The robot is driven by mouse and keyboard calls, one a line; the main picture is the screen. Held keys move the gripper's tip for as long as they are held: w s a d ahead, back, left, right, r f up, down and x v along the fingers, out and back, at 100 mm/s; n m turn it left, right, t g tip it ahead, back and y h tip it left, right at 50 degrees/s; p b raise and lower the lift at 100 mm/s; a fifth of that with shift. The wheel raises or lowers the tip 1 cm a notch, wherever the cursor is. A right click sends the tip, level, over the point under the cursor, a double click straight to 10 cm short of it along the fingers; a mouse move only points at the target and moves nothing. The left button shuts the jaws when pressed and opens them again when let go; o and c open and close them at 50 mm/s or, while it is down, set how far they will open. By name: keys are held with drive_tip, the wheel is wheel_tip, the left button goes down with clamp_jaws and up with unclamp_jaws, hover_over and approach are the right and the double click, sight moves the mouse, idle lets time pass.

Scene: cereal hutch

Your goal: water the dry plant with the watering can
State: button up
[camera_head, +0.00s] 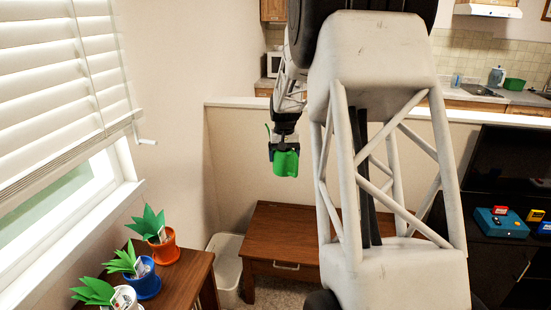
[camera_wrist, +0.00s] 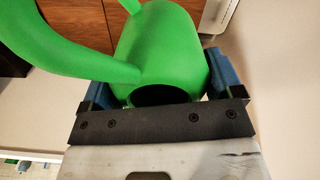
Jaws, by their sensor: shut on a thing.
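The green watering can (camera_head: 286,163) hangs in the air near the middle of the head view, in front of the half wall. My gripper (camera_head: 284,146) is shut on it. The wrist view shows the can's body (camera_wrist: 165,42) between the blue finger pads, with its curved green arm at the left and a dark opening facing the camera. Three potted plants stand at the lower left: one in an orange pot (camera_head: 164,250), one in a blue pot (camera_head: 143,280), one in a white pot (camera_head: 123,298). Each has green leaves and a small tag; the tags are too small to read.
The plants stand on a brown wooden cabinet (camera_head: 192,278) beside the window. A white bin (camera_head: 226,262) and a low brown wooden table (camera_head: 280,222) stand below the can. A dark cabinet at the right holds a teal box (camera_head: 501,223). The air between can and plants looks clear.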

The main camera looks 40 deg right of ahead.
drive_tip(key=shift+s+d+f, duration=0.15)
drive_tip(key=shift+d, duration=0.15)
drive_tip(key=s+a+f+n, duration=0.2)
drive_tip(key=a+f+n, duration=0.15)
drive_tip(key=a, duration=0.85)
drive_tip(key=s+a+f+n, duration=0.2)
drive_tip(key=a+f+n, duration=0.15)
drive_tip(key=a, duration=0.75)
drive_tip(key=s+a+f+n, duration=0.2)
drive_tip(key=s+a, duration=0.4)
drive_tip(key=a, duration=0.3)
drive_tip(key=s+a+f+n, duration=0.3)
drive_tip(key=s+a+f, duration=0.2)
drive_tip(key=a, duration=0.4)
drive_tip(key=shift+s+a, duration=0.35)
drive_tip(key=shift+a, duration=0.05)
drive_tip(key=shift+s+d+f+g+h, duration=0.15)
drive_tip(key=shift+f+g+h, duration=0.1)
drive_tip(key=shift+f, duration=0.5)
drive_tip(key=shift+s+d+f+g+h, duration=0.15)
drive_tip(key=shift+f+h, duration=0.1)
drive_tip(key=shift+f, duration=0.45)
drive_tip(key=shift+r+g+h, duration=0.3)
drive_tip(key=shift+r+h, duration=0.1)
drive_tip(key=shift+r, duration=0.25)
idle(1.1)
